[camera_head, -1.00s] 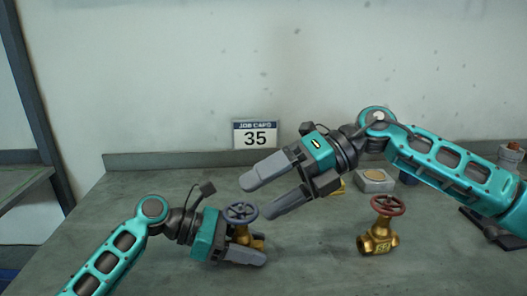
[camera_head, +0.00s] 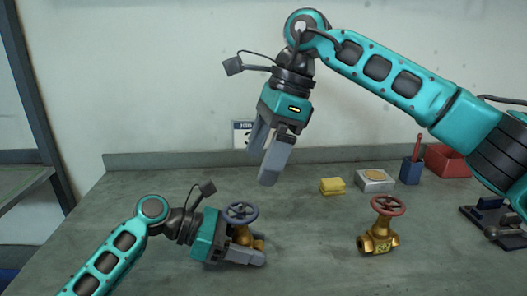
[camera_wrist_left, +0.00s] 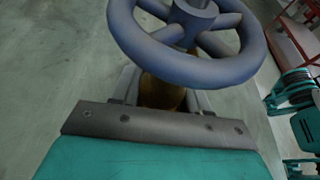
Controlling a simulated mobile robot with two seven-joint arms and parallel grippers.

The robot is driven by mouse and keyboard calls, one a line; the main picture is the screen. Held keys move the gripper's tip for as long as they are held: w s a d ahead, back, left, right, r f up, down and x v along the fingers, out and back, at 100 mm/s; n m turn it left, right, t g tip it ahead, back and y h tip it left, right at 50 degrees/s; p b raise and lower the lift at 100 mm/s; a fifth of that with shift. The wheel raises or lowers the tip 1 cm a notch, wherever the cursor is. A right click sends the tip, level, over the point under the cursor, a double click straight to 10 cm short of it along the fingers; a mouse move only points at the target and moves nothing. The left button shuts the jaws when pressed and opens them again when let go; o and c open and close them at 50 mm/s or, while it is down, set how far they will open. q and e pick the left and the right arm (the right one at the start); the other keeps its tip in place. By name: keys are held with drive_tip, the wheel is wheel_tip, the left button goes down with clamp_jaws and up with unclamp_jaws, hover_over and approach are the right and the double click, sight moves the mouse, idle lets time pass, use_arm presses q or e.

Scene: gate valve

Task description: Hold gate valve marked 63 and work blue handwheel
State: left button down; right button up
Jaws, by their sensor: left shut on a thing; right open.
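A brass gate valve (camera_head: 243,236) with a blue handwheel (camera_head: 240,212) stands upright on the bench at left of centre. My left gripper (camera_head: 252,254) is shut on its brass body, below the wheel. In the left wrist view the blue handwheel (camera_wrist_left: 190,35) fills the top and mostly hides the brass body (camera_wrist_left: 160,93). No number is readable on this valve. My right gripper (camera_head: 268,158) is open and empty, its fingers pointing down, above and slightly right of the blue handwheel. A second brass valve (camera_head: 378,240) with a red handwheel (camera_head: 388,205) stands apart to the right.
A job card (camera_head: 242,135) at the back wall is mostly covered by my right gripper. Yellow sponges (camera_head: 332,186), a grey box (camera_head: 375,181), a blue cup (camera_head: 411,171) and a red bin (camera_head: 447,161) stand at the back right. The bench between the two valves is clear.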

sight(232, 204)
drive_tip(key=shift+c, duration=0.4)
drive_tip(key=shift+a, duration=0.15)
drive_tip(key=shift+c, duration=0.7)
drive_tip(key=s+a+m+y, duration=0.1)
drive_tip(key=a+y, duration=0.1)
drive_tip(key=a+f+y, duration=0.1)
drive_tip(key=a, duration=0.1)
drive_tip(key=s+a+m+y, duration=0.1)
drive_tip(key=a+y, duration=0.1)
drive_tip(key=a, duration=0.1)
drive_tip(key=shift+s+f+m+g+y, duration=0.3)
drive_tip(key=shift+g, duration=0.1)
drive_tip(key=shift+c, duration=0.3)
drive_tip(key=s+a+r+m+t+y, duration=0.25)
drive_tip(key=s+m+t+y, duration=0.2)
drive_tip(key=m+y, duration=0.9)
drive_tip(key=s+d+f+m+t+h, duration=0.1)
drive_tip(key=d+f+m+t+h, duration=0.5)
drive_tip(key=m, duration=1.1)
drive_tip(key=s+d+f+m+t+h, duration=0.1)
drive_tip(key=d+f+m+t+h, duration=0.55)
drive_tip(key=m, duration=1.05)
drive_tip(key=shift+n+h, duration=0.25)
drive_tip(key=shift+h, duration=0.55)
drive_tip(key=x, duration=0.4)
drive_tip(key=a+x, duration=0.1)
drive_tip(key=x, duration=0.7)
drive_tip(key=shift+s+a+r, duration=0.1)
drive_tip(key=shift+a+r, duration=0.05)
drive_tip(key=shift+a, duration=0.2)
